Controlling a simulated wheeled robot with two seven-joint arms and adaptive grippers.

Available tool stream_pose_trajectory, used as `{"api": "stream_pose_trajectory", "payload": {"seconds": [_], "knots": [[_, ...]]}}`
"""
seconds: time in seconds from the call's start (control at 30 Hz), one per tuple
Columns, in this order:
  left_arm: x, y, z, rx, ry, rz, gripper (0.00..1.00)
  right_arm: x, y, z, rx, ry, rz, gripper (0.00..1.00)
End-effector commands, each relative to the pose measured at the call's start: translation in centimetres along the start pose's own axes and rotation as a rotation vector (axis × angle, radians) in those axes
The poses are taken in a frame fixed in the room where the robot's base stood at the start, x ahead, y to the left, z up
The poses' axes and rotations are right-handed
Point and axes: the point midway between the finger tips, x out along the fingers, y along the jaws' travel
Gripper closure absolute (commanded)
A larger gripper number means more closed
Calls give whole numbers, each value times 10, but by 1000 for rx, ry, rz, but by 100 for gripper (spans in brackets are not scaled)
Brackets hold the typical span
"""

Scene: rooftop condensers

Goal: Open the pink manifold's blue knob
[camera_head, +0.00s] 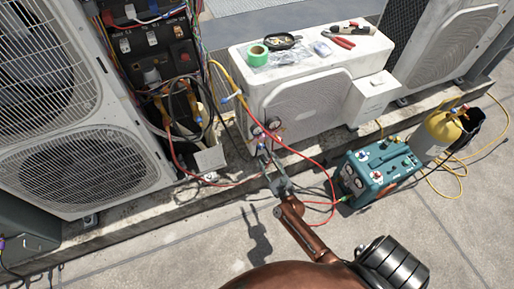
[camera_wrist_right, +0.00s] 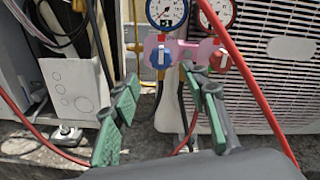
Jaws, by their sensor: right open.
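The pink manifold (camera_wrist_right: 186,47) hangs upright in front of the condenser in the right wrist view, with two round gauges above it. Its blue knob (camera_wrist_right: 160,57) is on the left and its red knob (camera_wrist_right: 220,60) on the right. The manifold looks small in the head view (camera_head: 265,132). My right gripper (camera_wrist_right: 160,100) is open and empty, with green pads on its fingers. The blue knob shows beyond the fingers and between them in the picture, with no visible contact. In the head view my right gripper (camera_head: 277,180) is just below the manifold. My left gripper is not in view.
A red hose (camera_wrist_right: 245,75) passes close to the manifold's right side. A teal machine (camera_head: 378,172) and a yellow cylinder (camera_head: 437,135) stand on the right. The white condenser (camera_head: 310,105) carries green tape and tools. An open electrical panel with cables (camera_head: 155,50) is on the left.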

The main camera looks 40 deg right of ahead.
Motion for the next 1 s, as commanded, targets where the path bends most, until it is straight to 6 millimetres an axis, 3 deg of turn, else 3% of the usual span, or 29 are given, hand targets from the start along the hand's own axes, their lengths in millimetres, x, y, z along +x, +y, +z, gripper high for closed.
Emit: {"api": "stream_pose_trajectory", "payload": {"seconds": [0.53, 1.0], "knots": [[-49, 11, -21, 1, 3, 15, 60, 71, -2, 6, 47, -15, -11, 59], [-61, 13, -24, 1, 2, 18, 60, 82, -3, 8, 46, -15, -10, 61]]}}
